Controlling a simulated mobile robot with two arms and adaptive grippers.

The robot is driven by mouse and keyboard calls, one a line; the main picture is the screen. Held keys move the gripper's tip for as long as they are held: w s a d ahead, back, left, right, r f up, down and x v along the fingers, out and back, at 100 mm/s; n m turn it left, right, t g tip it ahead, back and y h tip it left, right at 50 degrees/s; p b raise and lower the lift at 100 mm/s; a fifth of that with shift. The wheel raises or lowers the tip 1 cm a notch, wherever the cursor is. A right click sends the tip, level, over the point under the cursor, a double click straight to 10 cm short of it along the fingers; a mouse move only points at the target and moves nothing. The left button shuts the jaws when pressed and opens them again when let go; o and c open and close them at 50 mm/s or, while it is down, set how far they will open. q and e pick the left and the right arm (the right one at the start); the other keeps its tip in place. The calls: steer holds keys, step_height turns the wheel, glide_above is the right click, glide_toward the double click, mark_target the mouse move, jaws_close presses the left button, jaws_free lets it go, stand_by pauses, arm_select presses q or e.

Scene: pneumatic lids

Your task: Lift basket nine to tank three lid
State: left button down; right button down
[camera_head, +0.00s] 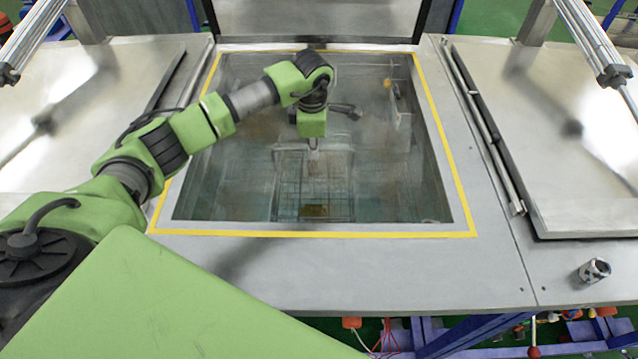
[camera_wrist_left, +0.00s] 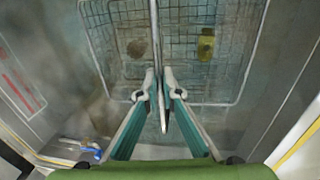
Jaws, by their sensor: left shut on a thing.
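The wire basket (camera_head: 285,185) sits low inside the open tank (camera_head: 205,190), below the level of its rim; the liquid and murk blur its lower part. My left gripper (camera_head: 313,148) reaches down over the tank from the left, above the basket. In the left wrist view my left gripper (camera_wrist_left: 159,92) is shut on the basket's upright handle bar (camera_wrist_left: 156,45), with one finger on each side. The basket mesh (camera_wrist_left: 180,75) spreads out below the fingers. No basket number is readable. My right gripper is not in view.
Yellow tape (camera_head: 300,235) borders the tank opening. Its raised lid (camera_head: 320,18) stands behind it. A closed metal lid (camera_head: 570,140) lies at the right, another (camera_head: 90,90) at the left. A small metal cup-like part (camera_head: 594,270) stands at the front right.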

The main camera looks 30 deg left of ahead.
arm_select(q)
steer(key=shift+w+r, duration=0.1)
steer(key=shift+r, duration=0.3)
steer(key=shift+r+p, duration=0.75)
steer(key=shift+r, duration=0.55)
step_height(320, 180, up, 19)
steer(key=p, duration=0.8)
steer(key=shift+p, duration=0.35)
stand_by(3.7)
